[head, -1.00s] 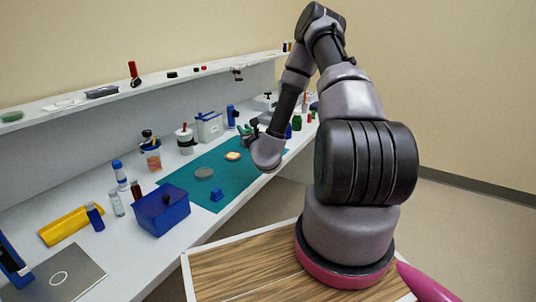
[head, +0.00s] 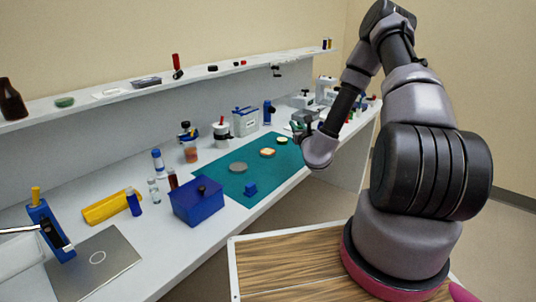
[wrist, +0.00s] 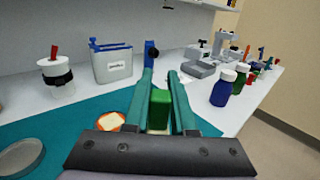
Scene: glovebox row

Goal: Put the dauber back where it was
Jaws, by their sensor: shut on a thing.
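My gripper (head: 299,128) is over the right end of the teal mat (head: 225,180), partly hidden by my wrist in the head view. In the wrist view its teal fingers (wrist: 160,76) are closed on a green, block-shaped thing (wrist: 159,110). This may be the dauber, but I cannot tell for sure. Its lower part is hidden behind the gripper's dark palm. A white jar (wrist: 58,83) with a black collar and a red stick in its top stands left of the fingers; it also shows in the head view (head: 221,134).
A labelled grey tub (wrist: 112,66) and a blue upright item (wrist: 151,55) stand behind the fingers. Blue (wrist: 223,88) and green (wrist: 240,78) white-capped bottles stand at right. A grey disc (head: 238,167) and orange-rimmed dish (head: 268,153) lie on the mat. A blue box (head: 197,205) is nearer.

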